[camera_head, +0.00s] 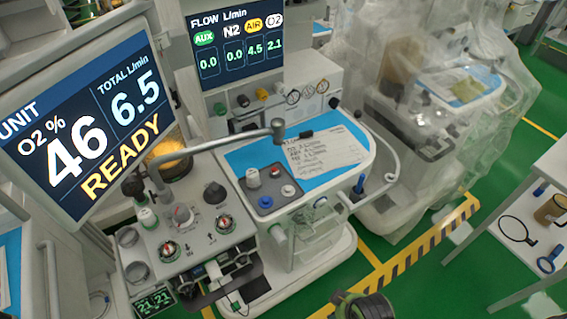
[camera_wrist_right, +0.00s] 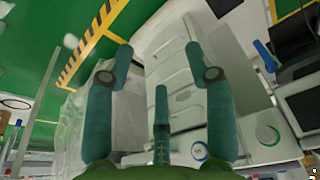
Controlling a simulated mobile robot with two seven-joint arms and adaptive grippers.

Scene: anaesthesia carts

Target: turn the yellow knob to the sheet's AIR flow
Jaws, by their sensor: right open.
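The yellow knob (camera_head: 262,94) is on the front of the anaesthesia cart, in a row with other knobs under the flow display (camera_head: 238,45). The display reads AUX 0.0, N2 0.0, AIR 4.5 and O2 2.1. The paper sheet (camera_head: 325,150) lies on the cart's blue worktop; its handwriting is too small to read surely. My right gripper (camera_head: 365,306) is at the bottom edge of the head view, far from the knob. In the right wrist view my right gripper (camera_wrist_right: 158,62) is open with nothing between its fingers. My left gripper is not in view.
A large monitor (camera_head: 85,110) reads O2 46%, total 6.5, READY. A bent metal arm (camera_head: 215,143) crosses before the worktop. A plastic-covered cart (camera_head: 430,100) stands to the right, and a white table (camera_head: 535,225) at far right. Green floor lies between.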

